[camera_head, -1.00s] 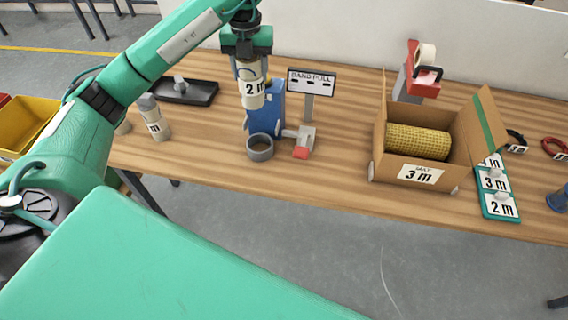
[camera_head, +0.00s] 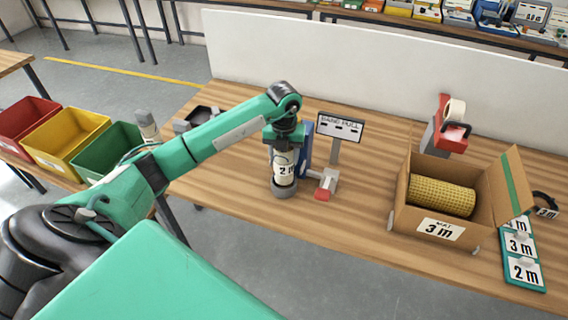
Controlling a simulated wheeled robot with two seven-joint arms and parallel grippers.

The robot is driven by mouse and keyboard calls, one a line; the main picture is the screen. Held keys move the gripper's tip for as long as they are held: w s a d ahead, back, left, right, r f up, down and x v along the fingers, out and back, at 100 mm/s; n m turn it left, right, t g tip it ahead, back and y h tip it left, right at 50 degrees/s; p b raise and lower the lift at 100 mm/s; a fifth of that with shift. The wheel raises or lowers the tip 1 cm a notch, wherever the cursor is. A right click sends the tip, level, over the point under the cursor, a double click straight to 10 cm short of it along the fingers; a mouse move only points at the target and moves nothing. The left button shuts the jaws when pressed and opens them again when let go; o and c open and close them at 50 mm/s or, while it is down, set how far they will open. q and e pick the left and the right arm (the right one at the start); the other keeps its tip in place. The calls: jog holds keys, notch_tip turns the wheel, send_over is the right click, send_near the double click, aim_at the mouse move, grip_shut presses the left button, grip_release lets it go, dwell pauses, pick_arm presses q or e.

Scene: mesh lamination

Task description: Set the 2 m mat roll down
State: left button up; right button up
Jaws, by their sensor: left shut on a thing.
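The 2 m mat roll (camera_head: 285,170) is a pale upright cylinder with a "2 m" label. My left gripper (camera_head: 284,150) is shut on its upper part from above. The roll's lower end is at the grey ring-shaped holder (camera_head: 283,190) on the table, in front of the blue stand (camera_head: 306,146). The holder's rim hides the roll's bottom, so I cannot tell whether it rests on the base. My right gripper is not in view.
A "BAND PULL" sign (camera_head: 341,127) and a red-tipped lever (camera_head: 325,189) stand just right of the holder. A cardboard box (camera_head: 403,207) holds a yellow roll (camera_head: 441,196). A tape dispenser (camera_head: 449,135) stands behind it. The wooden table (camera_head: 358,213) is bare between lever and box.

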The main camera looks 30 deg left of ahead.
aim_at(284, 167)
pick_arm(q)
notch_tip(284, 167, down, 4)
jog(key=shift+f+p, duration=0.25)
jog(key=shift+p, duration=0.3)
jog(key=shift+f, duration=0.2)
jog(key=shift+f, duration=0.1)
jog(key=shift+f, duration=0.15)
jog(key=o, duration=1.1)
